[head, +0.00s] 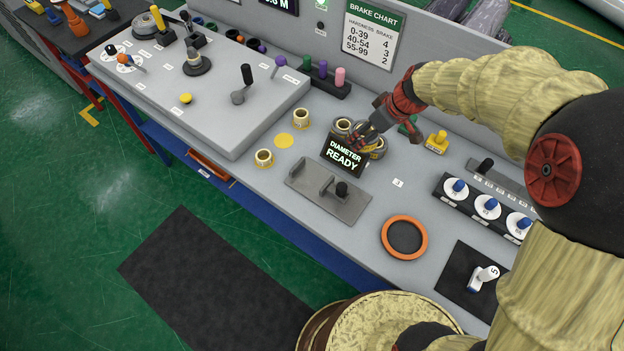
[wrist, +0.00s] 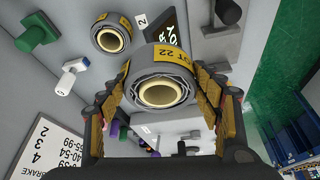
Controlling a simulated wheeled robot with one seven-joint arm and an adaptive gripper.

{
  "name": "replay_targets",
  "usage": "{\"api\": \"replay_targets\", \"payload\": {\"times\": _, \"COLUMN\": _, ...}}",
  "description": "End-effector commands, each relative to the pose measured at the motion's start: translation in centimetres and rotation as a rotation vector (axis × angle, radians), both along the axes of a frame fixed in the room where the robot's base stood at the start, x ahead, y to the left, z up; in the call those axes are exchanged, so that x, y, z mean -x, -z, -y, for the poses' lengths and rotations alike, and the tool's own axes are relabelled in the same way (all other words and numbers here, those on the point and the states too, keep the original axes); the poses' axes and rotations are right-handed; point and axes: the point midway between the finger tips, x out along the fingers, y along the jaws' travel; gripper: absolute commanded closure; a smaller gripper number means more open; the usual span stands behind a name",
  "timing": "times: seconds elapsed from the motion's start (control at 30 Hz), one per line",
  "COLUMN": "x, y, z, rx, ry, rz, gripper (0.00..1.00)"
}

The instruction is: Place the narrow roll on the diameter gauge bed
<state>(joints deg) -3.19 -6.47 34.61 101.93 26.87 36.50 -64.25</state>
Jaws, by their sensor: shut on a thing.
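My gripper (head: 362,138) is low over the bench behind the diameter display (head: 343,158), which reads READY. In the wrist view my gripper (wrist: 162,98) is shut on a grey wrapped roll (wrist: 163,62) with a yellow LOT 22 label and a cream core. I cannot tell its width against other rolls, or whether it touches the bench. A second wrapped roll (wrist: 111,34) with a yellow label stands apart from it. In the head view the rolls are partly hidden by the fingers. The grey diameter gauge bed (head: 312,190), with a black knob (head: 341,188), is empty in front of the display.
Two small cream-cored pieces (head: 264,158) (head: 302,118) stand left of the bed. An orange ring (head: 405,237) lies to its right. A row of blue-knobbed dials (head: 487,207) is further right. The sloped control console (head: 215,105) rises at left. Bench between bed and ring is clear.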

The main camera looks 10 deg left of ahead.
Motion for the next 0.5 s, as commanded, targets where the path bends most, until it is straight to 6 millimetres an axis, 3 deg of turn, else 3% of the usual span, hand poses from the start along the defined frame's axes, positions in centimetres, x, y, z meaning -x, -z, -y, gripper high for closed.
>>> {"api": "replay_targets", "payload": {"times": 0.27, "x": 0.7, "y": 0.6, "z": -2.0, "rx": 0.0, "ry": -0.113, "rz": 0.0, "gripper": 0.69}}
{"api": "replay_targets", "payload": {"times": 0.5, "x": 2.5, "y": 2.8, "z": -6.6, "rx": 0.001, "ry": -0.118, "rz": 0.0, "gripper": 0.69}}
